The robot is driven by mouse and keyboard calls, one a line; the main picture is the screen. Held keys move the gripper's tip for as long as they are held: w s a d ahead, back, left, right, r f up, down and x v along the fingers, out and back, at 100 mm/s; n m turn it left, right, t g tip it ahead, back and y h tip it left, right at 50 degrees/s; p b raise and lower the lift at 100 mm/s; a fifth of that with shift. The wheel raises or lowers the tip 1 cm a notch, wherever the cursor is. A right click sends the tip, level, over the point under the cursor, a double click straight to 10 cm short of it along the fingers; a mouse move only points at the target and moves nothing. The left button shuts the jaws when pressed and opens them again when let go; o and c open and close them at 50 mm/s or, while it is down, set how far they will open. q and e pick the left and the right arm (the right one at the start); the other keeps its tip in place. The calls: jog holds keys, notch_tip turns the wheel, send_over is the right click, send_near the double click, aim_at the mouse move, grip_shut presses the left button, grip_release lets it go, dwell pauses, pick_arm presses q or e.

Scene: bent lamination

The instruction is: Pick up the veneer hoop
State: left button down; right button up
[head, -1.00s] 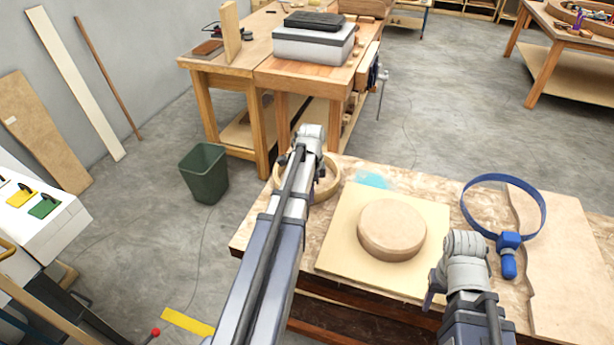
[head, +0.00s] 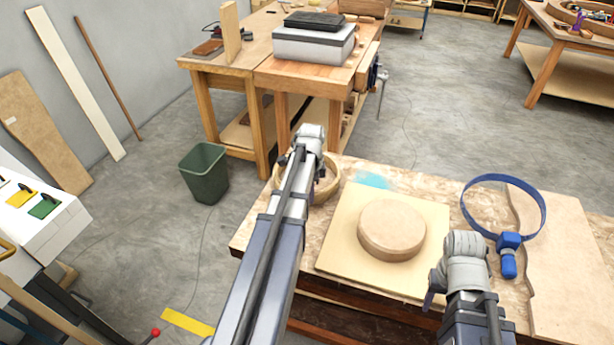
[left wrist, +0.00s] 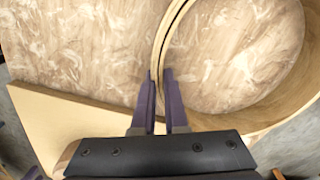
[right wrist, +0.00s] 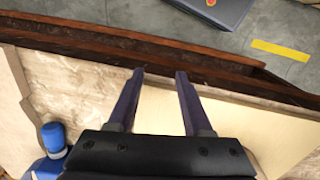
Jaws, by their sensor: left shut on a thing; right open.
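The veneer hoop (head: 330,186) is a pale wooden ring at the back left of the workbench. It is partly hidden behind my left arm in the head view. In the left wrist view the hoop (left wrist: 289,112) shows large, and my left gripper (left wrist: 159,74) is shut on its wall, one finger on each side. In the head view the left gripper's fingers are hidden by the arm. My right gripper (right wrist: 161,74) is open and empty over the bench's front edge, near the pale board.
A round wooden form (head: 391,229) sits on a pale square board (head: 340,235) in the middle of the bench. A blue band clamp (head: 508,262) lies to the right, beside a thin wooden sheet (head: 565,255). A green bin (head: 204,174) stands on the floor at left.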

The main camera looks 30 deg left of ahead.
pick_arm(q)
jog(key=shift+r, duration=0.1)
pick_arm(e)
jog(key=shift+r, duration=0.15)
pick_arm(q)
notch_tip(320, 180, up, 10)
jog(key=p, duration=1)
pick_arm(e)
notch_tip(320, 180, up, 10)
pick_arm(q)
jog(key=shift+d, duration=0.1)
